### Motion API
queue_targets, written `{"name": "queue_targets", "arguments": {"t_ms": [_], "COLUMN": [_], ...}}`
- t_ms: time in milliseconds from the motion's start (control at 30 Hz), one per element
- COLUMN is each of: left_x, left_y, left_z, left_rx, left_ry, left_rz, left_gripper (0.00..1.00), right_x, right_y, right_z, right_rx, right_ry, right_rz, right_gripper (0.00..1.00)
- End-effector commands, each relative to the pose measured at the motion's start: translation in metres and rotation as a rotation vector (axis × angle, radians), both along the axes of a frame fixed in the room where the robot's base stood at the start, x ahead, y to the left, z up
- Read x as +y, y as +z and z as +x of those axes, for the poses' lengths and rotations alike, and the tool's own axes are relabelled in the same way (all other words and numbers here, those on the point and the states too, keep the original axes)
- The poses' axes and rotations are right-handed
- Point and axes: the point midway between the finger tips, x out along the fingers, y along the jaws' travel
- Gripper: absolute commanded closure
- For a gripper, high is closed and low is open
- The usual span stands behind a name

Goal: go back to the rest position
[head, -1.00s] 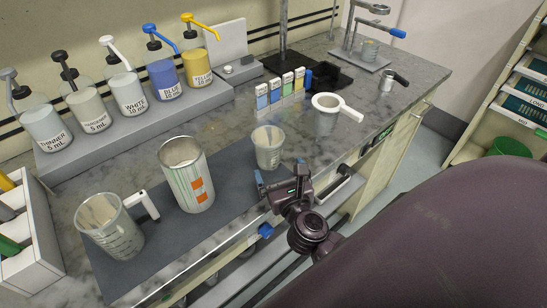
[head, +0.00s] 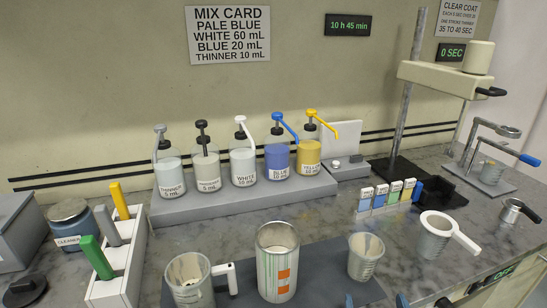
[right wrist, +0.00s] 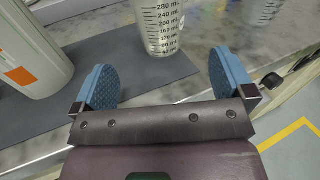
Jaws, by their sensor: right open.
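My right gripper (head: 375,302) shows only as two blue fingertips at the bottom edge of the head view. In the right wrist view its blue fingers (right wrist: 164,80) are spread apart with nothing between them. A clear graduated cup (head: 366,258) stands upright on the dark mat, just beyond the fingertips and apart from them; it also shows in the right wrist view (right wrist: 161,25). My left gripper is not in view.
A striped can (head: 277,265) and a handled measuring cup (head: 190,280) stand left of the graduated cup. A strainer cup (head: 437,235) stands to the right. Pump bottles (head: 243,165) line a grey riser behind. The bench front edge lies close to the gripper.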

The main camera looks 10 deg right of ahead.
Motion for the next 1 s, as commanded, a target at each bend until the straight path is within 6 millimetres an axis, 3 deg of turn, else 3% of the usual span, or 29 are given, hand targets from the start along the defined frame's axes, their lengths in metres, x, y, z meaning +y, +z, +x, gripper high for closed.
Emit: {"name": "queue_targets", "arguments": {"t_ms": [167, 333, 467, 733, 867, 1000], "left_x": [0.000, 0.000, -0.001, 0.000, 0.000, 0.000], "left_y": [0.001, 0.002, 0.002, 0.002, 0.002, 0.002], "left_z": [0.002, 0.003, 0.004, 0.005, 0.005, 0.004], "left_rx": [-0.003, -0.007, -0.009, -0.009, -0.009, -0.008], "left_ry": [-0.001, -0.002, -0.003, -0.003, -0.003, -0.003], "left_rz": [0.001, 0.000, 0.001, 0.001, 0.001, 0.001], "left_gripper": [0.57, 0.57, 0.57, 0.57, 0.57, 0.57], "right_x": [0.013, 0.047, 0.074, 0.110, 0.109, 0.094], "right_y": [0.017, 0.041, 0.047, 0.020, -0.005, -0.032], "right_z": [0.001, -0.003, -0.011, -0.038, -0.056, -0.078], "right_rx": [-0.029, -0.072, -0.085, -0.031, 0.035, 0.139], "right_ry": [0.087, 0.276, 0.426, 0.744, 0.922, 1.142], "right_rz": [-0.165, -0.569, -0.917, -1.623, -1.936, -2.234], "right_gripper": [0.00, 0.00, 0.00, 0.00, 0.00, 0.00]}}
